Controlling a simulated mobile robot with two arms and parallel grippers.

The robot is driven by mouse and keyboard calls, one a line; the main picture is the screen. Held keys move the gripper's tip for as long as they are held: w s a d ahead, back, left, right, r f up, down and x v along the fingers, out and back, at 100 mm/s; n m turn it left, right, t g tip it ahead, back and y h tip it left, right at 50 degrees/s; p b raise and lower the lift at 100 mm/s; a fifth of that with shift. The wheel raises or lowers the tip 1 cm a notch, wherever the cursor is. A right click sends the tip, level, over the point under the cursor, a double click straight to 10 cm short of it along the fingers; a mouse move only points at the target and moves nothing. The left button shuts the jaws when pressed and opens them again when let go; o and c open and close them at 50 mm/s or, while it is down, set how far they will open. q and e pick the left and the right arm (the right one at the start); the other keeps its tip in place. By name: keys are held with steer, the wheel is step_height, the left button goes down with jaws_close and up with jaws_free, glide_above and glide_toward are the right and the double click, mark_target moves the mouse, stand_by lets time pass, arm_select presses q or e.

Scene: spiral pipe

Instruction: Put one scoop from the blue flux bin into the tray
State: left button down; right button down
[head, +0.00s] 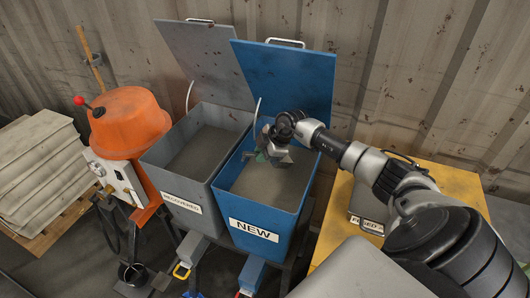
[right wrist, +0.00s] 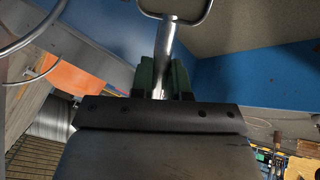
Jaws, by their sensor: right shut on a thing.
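The blue flux bin (head: 262,238), labelled NEW, stands in the middle of the head view with its lid up and grey granular flux (head: 275,184) inside. My right gripper (head: 266,150) is over the rear left part of its opening. In the right wrist view its green fingers (right wrist: 163,82) are shut on the silver shaft of a scoop (right wrist: 166,50), with a loop-shaped metal part at the top. The scoop's bowl is not clear, so its load cannot be told. My left gripper is not in view. I cannot identify the tray.
A grey bin (head: 178,212) labelled RECOVERED stands left of the blue bin, lid up. The raised blue lid (head: 290,80) is close behind my right gripper. An orange drum (head: 130,125) stands further left. A yellow table (head: 450,180) with a labelled grey box is at right.

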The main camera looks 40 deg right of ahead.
steer(key=shift+w+a+r+p, duration=0.2)
steer(key=shift+a+r+p, duration=0.45)
steer(key=shift+r+p, duration=0.95)
steer(key=shift+w+a+r+p, duration=0.2)
steer(key=shift+a+r+p, duration=0.4)
steer(key=shift+r+p, duration=1)
steer(key=shift+w+a+r+p, duration=0.2)
steer(key=shift+a+r+p, duration=0.45)
steer(key=shift+r+p, duration=0.9)
steer(key=shift+a, duration=0.15)
steer(key=shift+w+a+f+g+h+p, duration=0.2)
steer(key=shift+a+f+g+h+p, duration=0.2)
steer(key=shift+h+p, duration=0.35)
steer(key=f+h, duration=0.1)
steer(key=a+h, duration=0.1)
steer(key=h, duration=0.1)
steer(key=shift+w+a+f+n+g, duration=0.25)
steer(key=shift+w+f+n+g, duration=0.05)
steer(key=shift+f+n+g, duration=0.1)
steer(key=shift+s, duration=0.1)
